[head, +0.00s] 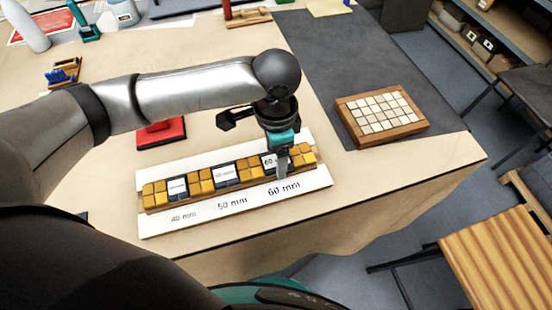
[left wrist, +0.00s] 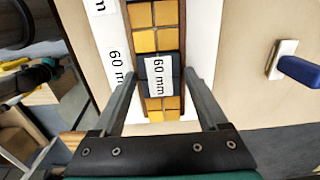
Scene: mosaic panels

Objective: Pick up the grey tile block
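A long wooden rack (head: 150,209) holds mustard-yellow tile blocks and three dark grey blocks with white labels. The grey block labelled 60 mm (head: 269,161) sits near the rack's right end, partly hidden by my left gripper (head: 281,172). In the left wrist view this 60 mm block (left wrist: 160,64) lies between yellow blocks. My left gripper (left wrist: 158,84) is open there, with one finger on each side of the rack and the block between them; contact is not clear. The grey blocks labelled 40 mm (head: 177,188) and 50 mm (head: 225,174) stand further left. My right gripper does not show.
A white strip (head: 233,206) with size labels runs along the rack's front. A tray of pale tiles (head: 382,113) lies on a dark mat (head: 335,50). A red pad (head: 162,133) lies behind the rack. A blue-handled tool (left wrist: 298,70) shows beside the rack.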

